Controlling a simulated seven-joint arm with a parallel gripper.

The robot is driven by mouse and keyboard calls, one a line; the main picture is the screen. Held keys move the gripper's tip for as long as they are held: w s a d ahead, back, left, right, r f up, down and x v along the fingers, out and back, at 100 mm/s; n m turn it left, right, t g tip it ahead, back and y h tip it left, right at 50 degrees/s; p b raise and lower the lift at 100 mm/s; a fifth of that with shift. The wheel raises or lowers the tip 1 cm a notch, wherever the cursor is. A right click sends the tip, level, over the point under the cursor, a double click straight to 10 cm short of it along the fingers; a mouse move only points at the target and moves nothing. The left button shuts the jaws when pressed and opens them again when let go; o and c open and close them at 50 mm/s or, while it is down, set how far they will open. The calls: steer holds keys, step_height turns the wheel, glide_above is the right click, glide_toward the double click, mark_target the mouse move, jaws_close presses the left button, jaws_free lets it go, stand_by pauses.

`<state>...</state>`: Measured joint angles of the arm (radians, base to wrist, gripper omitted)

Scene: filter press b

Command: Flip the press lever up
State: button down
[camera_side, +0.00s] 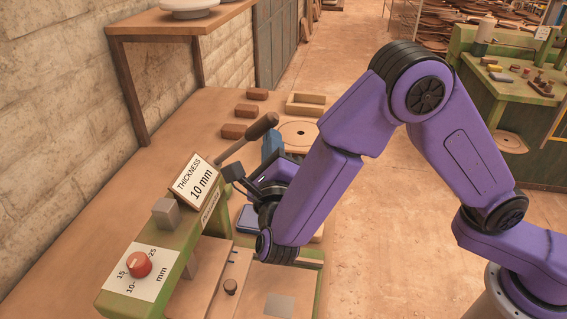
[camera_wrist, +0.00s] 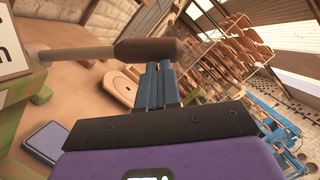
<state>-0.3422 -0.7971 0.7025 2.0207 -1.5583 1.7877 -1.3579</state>
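The press lever has a brown rounded wooden grip (camera_side: 262,126) and a thin shaft slanting up to the right from the green press (camera_side: 188,235) in the side view. In the wrist view the lever grip (camera_wrist: 150,50) lies across the picture just beyond my fingertips. My gripper (camera_side: 272,140) has blue fingers close beneath the grip. In the wrist view my gripper (camera_wrist: 158,68) has its fingers close together, with nothing visible between them. I cannot tell whether the tips touch the grip.
A sign reading "THICKNESS 10 mm" (camera_side: 195,185) stands beside the lever base. A red knob (camera_side: 139,264) sits on a dial plate at the front. Brown blocks (camera_side: 233,131), a round disc (camera_side: 299,134) and a wooden tray (camera_side: 308,104) lie behind. A shelf (camera_side: 180,25) is at upper left.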

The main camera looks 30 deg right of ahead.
steer(key=w+a+r+n+y, duration=0.1)
steer(key=w+a+r+n, duration=0.4)
steer(key=w+a+r, duration=0.3)
steer(key=shift+w+a+n+g, duration=0.3)
steer(key=shift+w+g, duration=0.1)
steer(key=shift+w, duration=0.3)
stand_by(0.3)
steer(key=s+d+r+v, duration=0.1)
steer(key=d+v, duration=0.1)
steer(key=v, duration=1.1)
steer(key=shift+s+d+f, duration=0.2)
steer(key=shift+s+d, duration=0.1)
steer(key=shift+s, duration=0.15)
